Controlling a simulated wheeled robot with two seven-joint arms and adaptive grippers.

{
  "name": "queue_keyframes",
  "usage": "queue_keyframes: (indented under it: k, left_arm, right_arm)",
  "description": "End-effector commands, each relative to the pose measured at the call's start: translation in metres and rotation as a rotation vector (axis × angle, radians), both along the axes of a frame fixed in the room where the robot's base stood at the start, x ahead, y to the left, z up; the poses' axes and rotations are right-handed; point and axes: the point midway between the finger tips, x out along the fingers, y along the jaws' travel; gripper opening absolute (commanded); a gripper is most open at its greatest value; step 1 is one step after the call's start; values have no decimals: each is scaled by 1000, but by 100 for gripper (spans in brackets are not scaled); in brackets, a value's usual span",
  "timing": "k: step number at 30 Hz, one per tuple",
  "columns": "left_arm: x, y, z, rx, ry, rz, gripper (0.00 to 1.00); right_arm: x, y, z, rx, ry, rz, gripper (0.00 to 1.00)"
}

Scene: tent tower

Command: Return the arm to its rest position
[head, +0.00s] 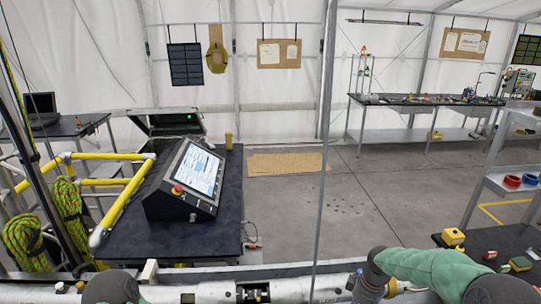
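My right arm (430,268), with a green sleeve and dark joints, comes in at the bottom right. It bends at a dark joint (372,272) near the white rail and runs down toward the bottom edge. A dark rounded part of my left arm (112,287) shows at the bottom left. Neither gripper can be made out, so I cannot tell whether they hold anything.
A white rail (200,285) crosses the bottom. A console with a screen (195,173) stands on a dark table (232,215), beside yellow railing (125,200). Yellow boxes (453,237) sit on a dark surface at right.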

Motion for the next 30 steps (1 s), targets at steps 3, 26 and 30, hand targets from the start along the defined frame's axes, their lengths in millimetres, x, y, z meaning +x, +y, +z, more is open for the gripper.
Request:
queue_keyframes:
  k: [3, 26, 30]
  left_arm:
    - [0, 0, -15, 0, -1, 0, 40]
    - [1, 0, -109, 0, -1, 0, 40]
    - [1, 0, -109, 0, -1, 0, 40]
  right_arm:
    - [-14, 25, -53, 47, 16, -48, 49]
    - [-232, 169, -323, 239, 160, -752, 49]
    - [-238, 170, -324, 236, 161, -774, 49]
